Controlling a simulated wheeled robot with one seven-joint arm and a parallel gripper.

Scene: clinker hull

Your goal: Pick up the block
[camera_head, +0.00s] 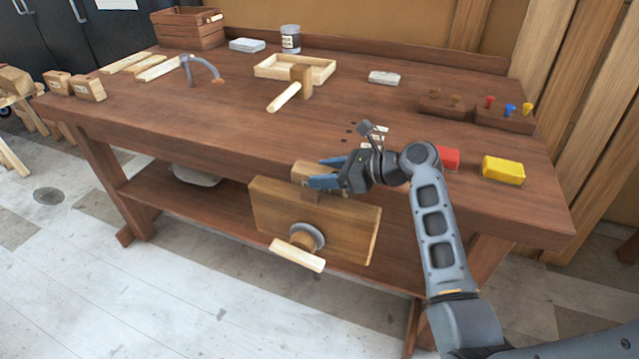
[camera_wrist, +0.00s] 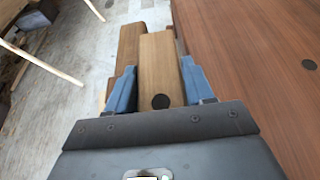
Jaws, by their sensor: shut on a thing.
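My gripper (camera_head: 327,171) is at the bench's front edge, just above the wooden vise, with its blue fingers pointing left. It is shut on a light wooden block (camera_head: 304,172), one finger on each side. In the wrist view the block (camera_wrist: 158,60) runs away from me between the fingers (camera_wrist: 158,80) and has a dark round spot near its close end. Whether the block touches the vise beneath it is unclear.
The vise (camera_head: 345,225) juts from the bench front. On the bench (camera_head: 230,125) are a red block (camera_head: 449,157), a yellow block (camera_head: 503,170), a mallet (camera_head: 298,85), a tray (camera_head: 268,68) and a peg rack (camera_head: 500,118). The middle left of the bench top is clear.

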